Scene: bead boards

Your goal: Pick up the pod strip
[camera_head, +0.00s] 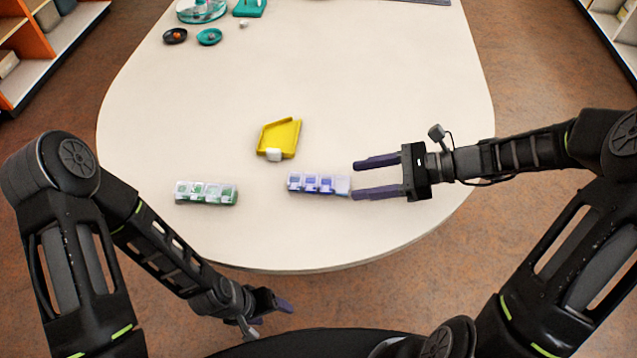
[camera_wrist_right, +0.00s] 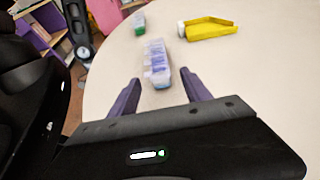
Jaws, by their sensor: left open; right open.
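A pod strip with blue-purple compartments (camera_head: 318,184) lies near the front middle of the table. A second strip with green compartments (camera_head: 206,193) lies to its left. My right gripper (camera_head: 354,178) is open, with its fingertips just at the right end of the blue strip. In the right wrist view the blue strip (camera_wrist_right: 157,62) lies ahead of and between the open fingers, and the green strip (camera_wrist_right: 139,23) is farther off. My left gripper (camera_head: 270,314) hangs low, in front of the table's front edge, and is empty.
A yellow tray (camera_head: 290,128) with a white block (camera_head: 274,155) at its front lies behind the strips. Dark and teal dishes (camera_head: 209,37) stand at the far left of the table (camera_head: 400,80).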

